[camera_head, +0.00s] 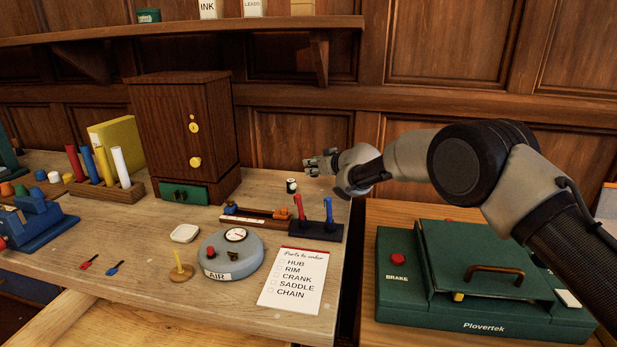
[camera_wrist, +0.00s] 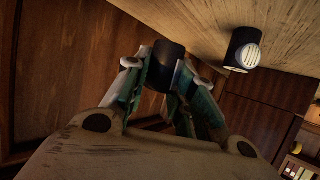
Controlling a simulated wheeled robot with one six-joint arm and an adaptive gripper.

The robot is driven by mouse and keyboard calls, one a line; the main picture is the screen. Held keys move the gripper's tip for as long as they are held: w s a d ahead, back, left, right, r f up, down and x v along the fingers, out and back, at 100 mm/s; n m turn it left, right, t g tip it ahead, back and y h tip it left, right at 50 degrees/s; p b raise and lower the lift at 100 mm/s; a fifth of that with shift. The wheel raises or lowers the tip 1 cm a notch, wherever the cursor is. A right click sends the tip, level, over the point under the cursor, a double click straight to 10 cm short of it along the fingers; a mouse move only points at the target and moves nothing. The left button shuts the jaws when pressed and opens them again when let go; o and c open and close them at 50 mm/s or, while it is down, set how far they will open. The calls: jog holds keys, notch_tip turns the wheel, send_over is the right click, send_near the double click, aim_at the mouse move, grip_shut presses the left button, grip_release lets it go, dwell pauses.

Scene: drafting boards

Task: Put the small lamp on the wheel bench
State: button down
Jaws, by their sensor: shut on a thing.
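My gripper (camera_head: 318,165) is above the back right of the left wooden bench (camera_head: 150,290), its fingers pointing left. In the wrist view my gripper (camera_wrist: 165,72) is shut on a small dark cylinder (camera_wrist: 168,53) between its fingertips; I cannot tell for sure whether this is the small lamp. A similar small black cylinder with a white ribbed end (camera_wrist: 243,50) is apart from the fingers. In the head view a small black-and-white cylinder (camera_head: 291,186) stands on the bench just left of and below my gripper. No label marks the wheel bench.
A brown wooden cabinet (camera_head: 182,125) stands left of my gripper. A rack with red and blue handles (camera_head: 315,231), a round AIR gauge (camera_head: 231,258) and a paper list (camera_head: 294,283) lie nearer. A green Plovertek case (camera_head: 480,270) fills much of the right bench.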

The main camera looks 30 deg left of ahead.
aim_at(317, 176)
jog(key=shift+f, duration=2.05)
jog(key=shift+f, duration=0.1)
jog(key=c, duration=1.2)
grip_release()
jog(key=shift+s+d+r, duration=0.1)
jog(key=shift+d+r, duration=0.2)
jog(key=shift+d, duration=0.1)
jog(key=v, duration=1.1)
jog(key=shift+s+d, duration=0.1)
